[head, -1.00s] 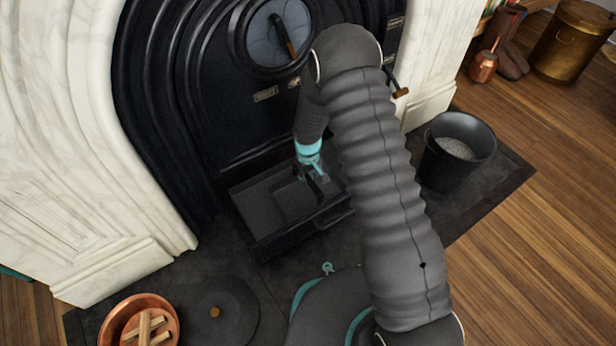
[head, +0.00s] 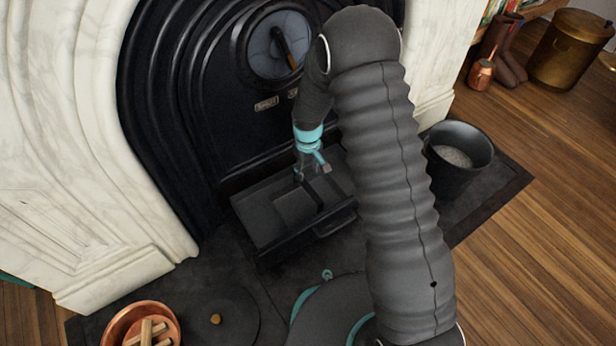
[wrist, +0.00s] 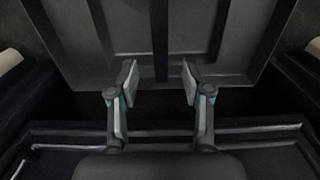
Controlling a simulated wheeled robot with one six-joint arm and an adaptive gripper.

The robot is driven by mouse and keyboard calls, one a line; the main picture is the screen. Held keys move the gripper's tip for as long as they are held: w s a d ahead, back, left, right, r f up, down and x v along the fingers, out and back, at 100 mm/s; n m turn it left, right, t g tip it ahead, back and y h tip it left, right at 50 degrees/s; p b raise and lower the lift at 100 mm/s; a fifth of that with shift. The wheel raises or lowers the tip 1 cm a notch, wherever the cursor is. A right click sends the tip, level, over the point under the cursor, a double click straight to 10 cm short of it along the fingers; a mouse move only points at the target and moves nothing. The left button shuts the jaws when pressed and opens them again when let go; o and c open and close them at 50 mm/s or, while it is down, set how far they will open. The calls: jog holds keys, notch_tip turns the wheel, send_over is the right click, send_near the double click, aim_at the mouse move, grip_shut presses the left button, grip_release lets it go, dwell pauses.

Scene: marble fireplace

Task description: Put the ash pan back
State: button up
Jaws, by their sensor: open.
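The ash pan (head: 262,215) is a dark rectangular tray with a bail handle (head: 335,226) on its front. It sits low at the fireplace front (head: 215,130), with most of its length out over the hearth. I see no ash in its visible inside. My gripper (head: 312,172) points down over the pan's rear part, open and empty. In the wrist view, the ash pan (wrist: 100,40) fills the top, with a dark bar running down its middle. My gripper's fingers (wrist: 158,88) are spread near the pan's edge, on either side of that bar's line. My arm hides the pan's right side.
A black bucket (head: 460,162) with grey contents stands on the hearth at right. A dark round lid (head: 222,300) and a copper bowl (head: 112,327) of sticks lie at front left. Marble (head: 70,160) flanks the opening. A brass bin (head: 565,50) stands far right.

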jog(key=s+d+r+m+t, duration=0.1)
jog(key=s+d+r, duration=0.15)
jog(key=r, duration=0.65)
jog(key=s+d+r+m+t, duration=0.1)
jog(key=s+d+r, duration=0.15)
jog(key=r, duration=0.55)
jog(key=s+d+r+m, duration=0.1)
jog(key=s+d+r, duration=0.15)
jog(key=r, duration=0.65)
jog(key=s+d+r+m+t, duration=0.1)
jog(key=s+d+r, duration=0.2)
jog(key=s, duration=0.4)
jog(key=s+d+r+m+t, duration=0.1)
jog(key=s+d+r, duration=0.2)
jog(key=s, duration=0.3)
jog(key=s+d+r+m+t, duration=0.1)
jog(key=s+d+r, duration=0.2)
jog(key=s+r, duration=0.2)
jog(key=s, duration=0.2)
jog(key=shift+s+r+m+t, duration=0.3)
jog(key=shift+m, duration=0.1)
jog(key=shift+s+r, duration=0.2)
jog(key=shift+s, duration=0.05)
